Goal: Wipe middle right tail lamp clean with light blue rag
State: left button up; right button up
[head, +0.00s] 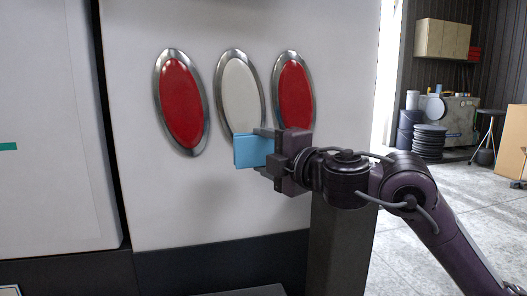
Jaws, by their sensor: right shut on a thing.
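Three oval tail lamps with metal rims sit on a white panel. The middle lamp (240,93) has a whitish lens. The left lamp (181,104) and the right lamp (294,94) have red lenses. My right gripper (266,146) is shut on a light blue rag (250,151), which looks like a flat rectangular block. The rag overlaps the lower end of the middle lamp's rim in the head view; I cannot tell whether it touches. The gripper covers the bottom of the right lamp. My left gripper is not in view.
The white panel (230,205) has a dark lower band (190,270) and a dark vertical gap at its left.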

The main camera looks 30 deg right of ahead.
aim_at(237, 124)
dwell(0.4)
jog(key=shift+w, duration=0.55)
jog(key=shift+w+d+f+p, duration=0.1)
jog(key=shift+w+p, duration=0.4)
jog(key=shift+w, duration=1)
jog(key=shift+w+d+f+p, duration=0.1)
jog(key=shift+w+p, duration=0.35)
jog(key=shift+w, duration=1)
jog(key=shift+w+d+r, duration=0.1)
jog(key=shift+w+d, duration=0.15)
jog(key=shift+w, duration=0.75)
jog(key=shift+r+p, duration=0.1)
jog(key=shift+p, duration=0.25)
jog(key=r+p, duration=0.3)
jog(key=p, duration=0.1)
jog(key=shift+a+r, duration=0.35)
jog(key=shift+r, duration=0.05)
jog(key=shift+w, duration=0.1)
